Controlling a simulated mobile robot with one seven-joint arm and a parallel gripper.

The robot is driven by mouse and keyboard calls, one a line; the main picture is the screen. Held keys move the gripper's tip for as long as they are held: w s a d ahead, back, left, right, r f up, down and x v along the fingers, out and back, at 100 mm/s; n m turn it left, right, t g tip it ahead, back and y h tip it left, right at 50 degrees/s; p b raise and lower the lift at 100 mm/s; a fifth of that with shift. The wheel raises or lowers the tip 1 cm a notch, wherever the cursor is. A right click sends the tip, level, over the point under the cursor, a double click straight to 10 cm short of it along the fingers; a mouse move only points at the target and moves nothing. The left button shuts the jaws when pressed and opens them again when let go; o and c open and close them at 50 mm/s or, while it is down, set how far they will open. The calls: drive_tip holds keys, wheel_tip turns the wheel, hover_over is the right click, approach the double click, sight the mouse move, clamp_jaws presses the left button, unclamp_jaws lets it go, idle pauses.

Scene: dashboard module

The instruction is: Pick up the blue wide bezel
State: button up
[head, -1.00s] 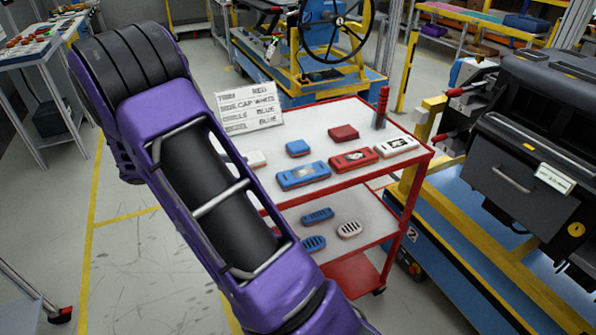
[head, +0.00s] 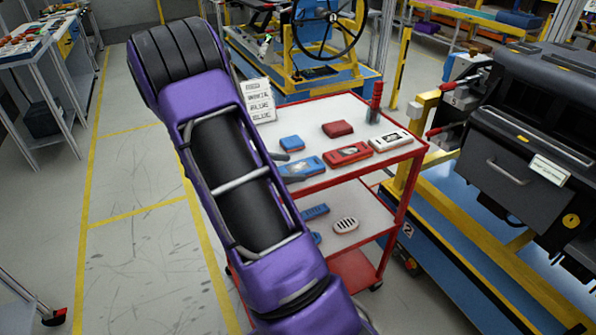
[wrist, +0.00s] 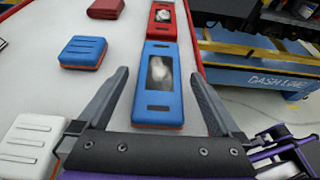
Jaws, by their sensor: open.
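The blue wide bezel (head: 305,166) lies flat on the top shelf of the red-edged cart, partly covered by my arm and gripper in the head view. My gripper (wrist: 158,76) is open and empty, with one dark finger on each side of the bezel. Both fingers look apart from it; their height above the shelf is hard to tell. In the head view a dark finger shows by the bezel's left end.
A red wide piece (head: 348,153) and a white wide piece (head: 391,140) lie in line beyond the bezel. A small blue block (wrist: 83,52), a small red block (head: 338,129) and a white block (wrist: 32,140) lie nearby. A red post (head: 375,100) stands at the far corner.

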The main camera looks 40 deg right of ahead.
sight(298, 167)
drive_tip(key=x, duration=0.3)
drive_tip(key=shift+d, duration=0.15)
drive_tip(key=shift+r, duration=0.1)
drive_tip(key=c, duration=1.4)
